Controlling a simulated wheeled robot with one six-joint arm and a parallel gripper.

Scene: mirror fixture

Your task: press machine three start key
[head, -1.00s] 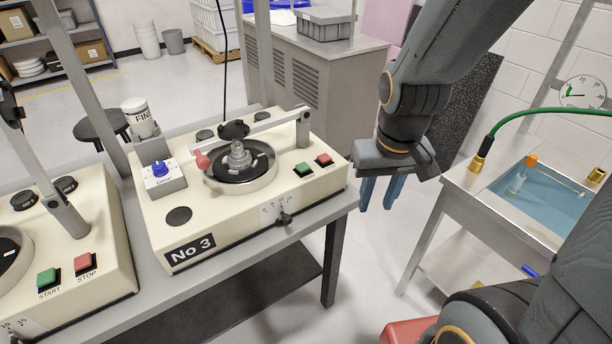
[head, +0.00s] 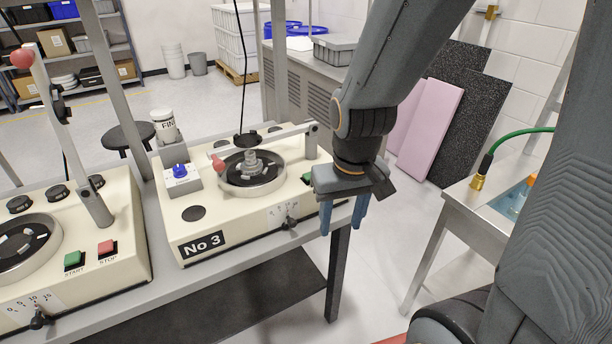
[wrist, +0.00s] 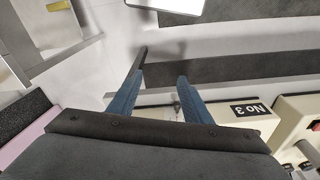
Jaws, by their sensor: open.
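Machine No 3 (head: 215,222) is a cream box on a grey bench, with a round black turntable (head: 251,172) and a blue knob box at its left. Its green start key (head: 307,178) shows only partly beside my gripper; the red key is hidden behind it. My gripper (head: 343,217) points down with blue fingers apart and empty, in front of the machine's right front corner. In the wrist view my gripper (wrist: 160,85) is also open with nothing between the fingers. The No 3 label (wrist: 252,109) shows there upside down, right of the fingers.
A neighbouring cream machine (head: 100,275) with its own green and red keys stands at the left. A swing arm (head: 265,138) with a red ball end crosses above the turntable. A metal sink stand (head: 450,215) is at the right, with clear floor between it and the bench.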

